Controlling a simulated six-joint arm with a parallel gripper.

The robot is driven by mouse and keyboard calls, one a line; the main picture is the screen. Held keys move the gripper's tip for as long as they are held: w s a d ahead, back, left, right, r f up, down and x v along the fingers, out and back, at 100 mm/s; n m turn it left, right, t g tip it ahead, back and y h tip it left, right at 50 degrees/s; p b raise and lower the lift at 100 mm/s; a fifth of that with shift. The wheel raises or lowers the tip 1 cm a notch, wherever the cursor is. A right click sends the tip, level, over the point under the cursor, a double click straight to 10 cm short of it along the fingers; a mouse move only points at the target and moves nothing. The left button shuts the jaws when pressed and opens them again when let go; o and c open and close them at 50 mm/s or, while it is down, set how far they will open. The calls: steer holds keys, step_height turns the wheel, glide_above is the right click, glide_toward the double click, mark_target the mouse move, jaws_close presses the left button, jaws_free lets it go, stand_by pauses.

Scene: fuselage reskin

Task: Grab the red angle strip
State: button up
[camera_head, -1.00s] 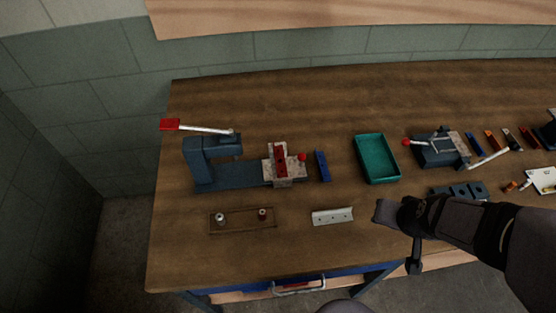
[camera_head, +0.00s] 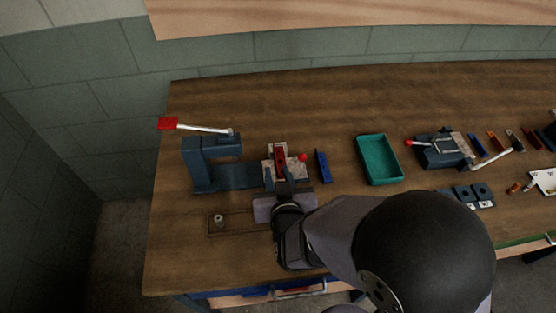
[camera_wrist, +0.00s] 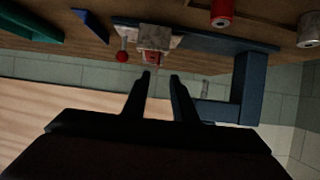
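The red angle strip (camera_head: 281,157) sits in the pale block of the blue press-like fixture on the bench. In the wrist view the red strip (camera_wrist: 153,60) is partly visible just beyond the fingertips, against the pale block (camera_wrist: 160,38). My gripper (camera_head: 279,180) is at the front of this block, with its fingers pointing towards the strip. In the wrist view my gripper (camera_wrist: 160,75) is open, with a clear gap between the fingers and nothing held. I cannot tell whether a finger touches the block.
The fixture's red ball knob (camera_head: 303,157) is close right of the strip. A blue strip (camera_head: 323,166) and a teal tray (camera_head: 379,160) lie farther right. A wooden board with posts (camera_head: 218,223) lies front left, partly behind my arm. The bench behind is clear.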

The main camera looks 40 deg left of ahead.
mark_target(276, 159)
steer(key=shift+w+p+x, duration=0.25)
steer(key=shift+p+x, duration=0.9)
steer(key=shift+x, duration=1.7)
steer(key=shift+w+a+f, duration=0.3)
steer(key=shift+w+a, duration=0.05)
steer(key=shift+w, duration=0.15)
steer(key=shift+c, duration=0.6)
jaws_close()
